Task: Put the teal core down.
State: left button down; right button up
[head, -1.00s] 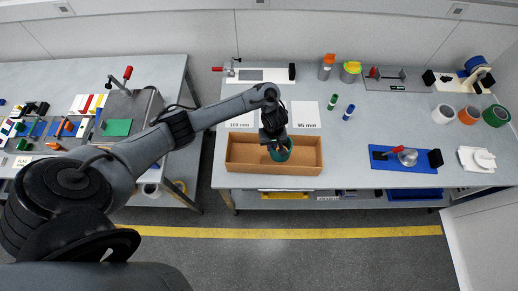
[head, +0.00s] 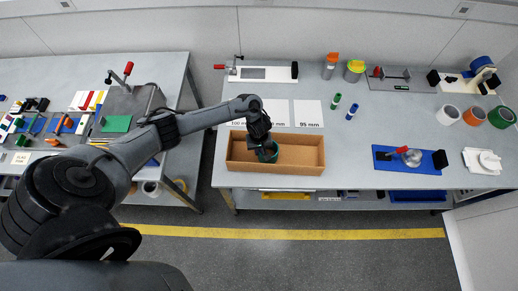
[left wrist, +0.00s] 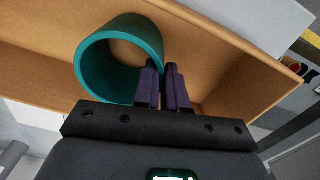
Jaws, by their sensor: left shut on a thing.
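The teal core (left wrist: 92,62) is a wide, hollow ring. In the left wrist view my left gripper (left wrist: 163,75) is shut on its wall, with the fingers at the ring's right side. The box's brown floor shows behind and through the ring. I cannot tell whether the core touches the floor. My right gripper is not in view.
The right half of the box is empty. White cards (head: 307,113) lie behind the box. A blue board (head: 428,162) with a metal fixture and several tape rolls (head: 448,115) are further right.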

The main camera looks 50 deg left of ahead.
pick_arm(q)
jog(key=c, duration=1.2)
grip_release()
jog(key=shift+f, duration=0.1)
notch_tip(320, 180, up, 11)
jog(key=p, duration=0.4)
jog(key=s+d+r+m+t+h+p, duration=0.1)
jog(key=d+m+t, duration=0.3)
jog(key=d, duration=0.6)
jog(key=s+d+r+m+t+h, duration=0.1)
jog(key=s+d+r+m, duration=0.1)
jog(key=d+m, duration=0.6)
jog(key=s+a+r+m+y, duration=0.1)
jog(key=s+a+r, duration=0.1)
jog(key=s+r, duration=0.2)
jog(key=s+a+r+g, duration=0.1)
jog(key=s+r, duration=0.4)
jog(key=s, duration=0.5)
jog(key=shift+s+a+r+m+y, duration=0.2)
jog(key=shift+a+m+y, duration=0.15)
jog(key=shift+m+y, duration=0.05)
